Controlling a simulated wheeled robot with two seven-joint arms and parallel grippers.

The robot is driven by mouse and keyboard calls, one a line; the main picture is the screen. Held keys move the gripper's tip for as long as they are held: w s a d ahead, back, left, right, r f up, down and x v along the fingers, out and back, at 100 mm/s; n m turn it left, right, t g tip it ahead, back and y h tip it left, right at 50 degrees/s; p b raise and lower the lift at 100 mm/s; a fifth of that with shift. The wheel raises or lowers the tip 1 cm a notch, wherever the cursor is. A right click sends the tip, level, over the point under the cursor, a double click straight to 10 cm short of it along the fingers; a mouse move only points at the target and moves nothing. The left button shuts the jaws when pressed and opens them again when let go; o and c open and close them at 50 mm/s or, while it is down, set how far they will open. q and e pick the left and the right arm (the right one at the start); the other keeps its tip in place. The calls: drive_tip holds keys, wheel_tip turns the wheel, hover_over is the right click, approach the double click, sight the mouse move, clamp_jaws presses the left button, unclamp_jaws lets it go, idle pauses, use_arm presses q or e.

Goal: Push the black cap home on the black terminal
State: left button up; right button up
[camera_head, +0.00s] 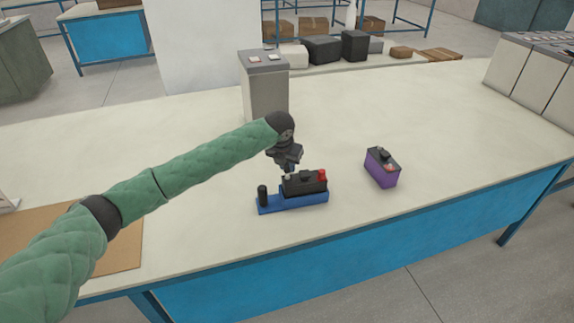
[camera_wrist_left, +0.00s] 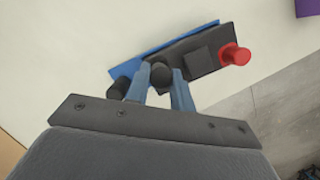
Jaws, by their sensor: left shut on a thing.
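A black battery (camera_head: 308,186) sits on a blue tray (camera_head: 292,204) near the table's front edge. A red cap (camera_head: 322,175) stands on its right end. It also shows in the left wrist view (camera_wrist_left: 235,54). My left gripper (camera_head: 288,171) is over the battery's left end, pointing down. In the left wrist view its fingers are shut on the round black cap (camera_wrist_left: 160,72). The cap is at the black terminal's end; the terminal is hidden, and I cannot tell whether the cap touches it. My right gripper is not in view.
A black cylinder (camera_head: 262,194) stands on the tray's left end, close to the left finger. A purple battery (camera_head: 382,170) stands to the right. A grey box (camera_head: 264,88) stands behind the arm. A brown board (camera_head: 65,240) lies at left. The table between is clear.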

use_arm(q)
drive_tip(key=shift+f, duration=0.95)
idle(0.7)
drive_tip(key=shift+f, duration=0.5)
idle(1.2)
drive_tip(key=o, duration=1.5)
drive_tip(key=shift+r, duration=0.15)
drive_tip(key=shift+r+p, duration=2.65)
drive_tip(key=shift+r, duration=0.75)
